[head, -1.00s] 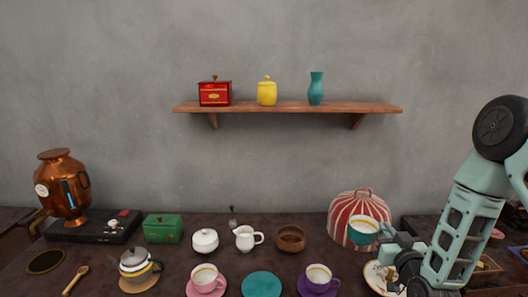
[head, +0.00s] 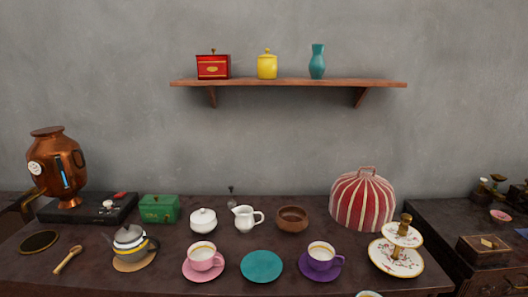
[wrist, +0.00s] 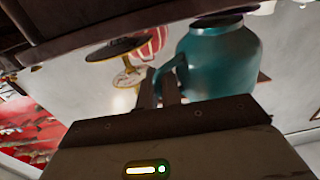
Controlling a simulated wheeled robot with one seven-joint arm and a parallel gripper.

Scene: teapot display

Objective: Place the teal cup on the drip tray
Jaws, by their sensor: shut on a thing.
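My gripper (wrist: 160,88) is shut on the handle of the teal cup (wrist: 220,62) in the wrist view. The cup hangs to the right of the fingers, and its inside is hidden there. In the head view only a sliver of the cup's rim (head: 368,294) shows at the bottom edge, in front of the table; my gripper is out of that view. The drip tray appears to be the dark round disc with a brass rim (head: 38,241) at the table's far left, in front of the copper urn (head: 58,170). Nothing stands on it.
A wooden spoon (head: 68,260) lies beside the disc, with a teapot (head: 131,240) to its right. Pink (head: 204,258) and purple (head: 321,257) cups on saucers flank an empty teal saucer (head: 262,266). A tiered stand (head: 397,262) and striped cosy (head: 362,200) are at right.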

